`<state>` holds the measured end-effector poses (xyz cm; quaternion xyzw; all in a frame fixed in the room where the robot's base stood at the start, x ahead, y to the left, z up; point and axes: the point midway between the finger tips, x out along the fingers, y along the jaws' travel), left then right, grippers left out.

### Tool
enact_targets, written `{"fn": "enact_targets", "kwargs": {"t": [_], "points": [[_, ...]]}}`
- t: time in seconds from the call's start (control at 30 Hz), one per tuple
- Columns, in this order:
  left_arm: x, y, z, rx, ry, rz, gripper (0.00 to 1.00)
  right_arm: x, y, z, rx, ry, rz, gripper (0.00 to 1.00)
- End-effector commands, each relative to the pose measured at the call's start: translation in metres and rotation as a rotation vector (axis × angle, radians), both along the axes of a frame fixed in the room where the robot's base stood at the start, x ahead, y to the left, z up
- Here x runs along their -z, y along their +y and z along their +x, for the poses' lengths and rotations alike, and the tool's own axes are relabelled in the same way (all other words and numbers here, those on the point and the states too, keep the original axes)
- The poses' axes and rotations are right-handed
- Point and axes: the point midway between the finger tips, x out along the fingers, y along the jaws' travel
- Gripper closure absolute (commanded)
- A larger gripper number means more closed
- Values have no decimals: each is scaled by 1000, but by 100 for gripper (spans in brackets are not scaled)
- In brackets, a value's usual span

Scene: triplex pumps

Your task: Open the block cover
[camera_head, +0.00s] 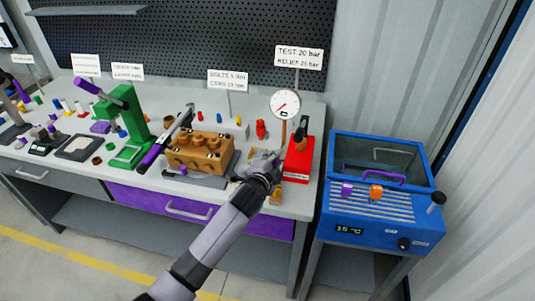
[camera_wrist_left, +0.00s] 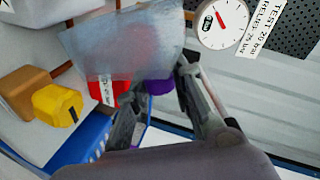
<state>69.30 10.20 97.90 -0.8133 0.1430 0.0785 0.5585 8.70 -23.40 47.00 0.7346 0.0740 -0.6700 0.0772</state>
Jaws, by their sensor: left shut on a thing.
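My left gripper (camera_head: 264,164) is at the right end of the brown pump block (camera_head: 201,152), over the bench. In the left wrist view its two dark fingers (camera_wrist_left: 158,96) are on either side of a small purple piece (camera_wrist_left: 158,85), which it is shut on. A greyish see-through plate (camera_wrist_left: 122,42), which looks like the block cover, is tilted just beyond the fingers. Whether the purple piece is joined to this plate I cannot tell. In the head view the gripper hides most of the plate. My right gripper is not in view.
A red box (camera_head: 298,160) and a dial gauge (camera_head: 285,104) stand just right of the gripper. A blue tank (camera_head: 374,205) is farther right. A green press (camera_head: 128,125) and a purple-handled tool (camera_head: 152,155) are left of the block. The bench's front edge is close.

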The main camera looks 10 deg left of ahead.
Motion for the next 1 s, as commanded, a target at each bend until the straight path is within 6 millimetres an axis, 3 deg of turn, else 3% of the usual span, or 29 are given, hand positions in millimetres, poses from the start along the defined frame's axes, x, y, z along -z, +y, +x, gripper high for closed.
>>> {"fn": "enact_targets", "kwargs": {"t": [0.4, 1.0], "points": [[16, -20, -1, 1, -9, 281, 100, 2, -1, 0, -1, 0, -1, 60], [21, -25, -1, 0, -12, 368, 100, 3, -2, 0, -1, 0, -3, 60]]}}
